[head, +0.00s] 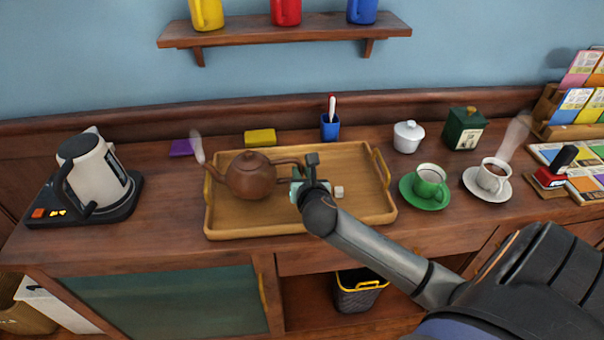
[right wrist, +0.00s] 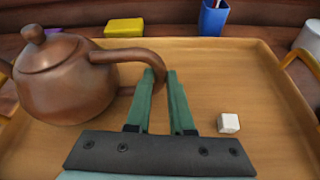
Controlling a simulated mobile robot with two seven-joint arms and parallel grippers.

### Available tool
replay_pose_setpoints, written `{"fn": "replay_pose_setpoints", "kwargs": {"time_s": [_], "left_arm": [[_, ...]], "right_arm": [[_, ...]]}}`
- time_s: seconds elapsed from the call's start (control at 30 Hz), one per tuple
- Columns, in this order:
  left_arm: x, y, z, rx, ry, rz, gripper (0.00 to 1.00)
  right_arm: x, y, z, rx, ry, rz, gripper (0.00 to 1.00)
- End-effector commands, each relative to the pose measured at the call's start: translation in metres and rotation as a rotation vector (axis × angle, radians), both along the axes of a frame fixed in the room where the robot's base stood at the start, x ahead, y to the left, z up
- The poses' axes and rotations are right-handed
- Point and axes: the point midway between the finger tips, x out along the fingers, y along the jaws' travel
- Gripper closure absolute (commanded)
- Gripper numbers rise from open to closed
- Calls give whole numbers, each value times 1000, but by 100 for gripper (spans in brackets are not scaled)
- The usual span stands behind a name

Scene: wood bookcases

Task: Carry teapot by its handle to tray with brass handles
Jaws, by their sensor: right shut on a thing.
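The brown teapot (head: 251,177) is over the left part of the wooden tray (head: 300,228), which has brass handles at its left and right ends. I cannot tell whether the teapot's base touches the tray. Its spout points left and its handle points right. My right gripper (head: 300,184) is shut on the teapot's handle. In the right wrist view the teapot (right wrist: 55,75) is at left, and the two green fingers (right wrist: 160,85) close on the outer curve of the handle (right wrist: 135,55). My left gripper is not in view.
A white cube (head: 339,192) lies on the tray right of my gripper. A green cup (head: 430,182) and a white cup (head: 493,175) stand on saucers to the right. A kettle (head: 92,175) stands at left. A yellow sponge (head: 260,137) and a blue holder (head: 330,127) are behind the tray.

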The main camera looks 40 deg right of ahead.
Motion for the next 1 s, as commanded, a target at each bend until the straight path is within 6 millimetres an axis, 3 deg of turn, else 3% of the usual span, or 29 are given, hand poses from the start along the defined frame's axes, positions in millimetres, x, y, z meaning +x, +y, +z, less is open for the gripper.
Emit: {"fn": "replay_pose_setpoints", "kwargs": {"time_s": [0.27, 0.3, 0.53, 0.87, 1.0], "left_arm": [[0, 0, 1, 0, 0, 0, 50], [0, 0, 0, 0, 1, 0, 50], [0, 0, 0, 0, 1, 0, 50], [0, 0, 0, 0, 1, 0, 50], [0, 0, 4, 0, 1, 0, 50]], "right_arm": [[1, -1, 2, 1, -9, -1, 100], [0, -1, -1, -1, -1, -1, 76], [0, -1, -1, -1, -1, -1, 50], [-1, 0, 3, 0, -1, -1, 49], [-15, 7, 9, -1, -1, 1, 49]]}}
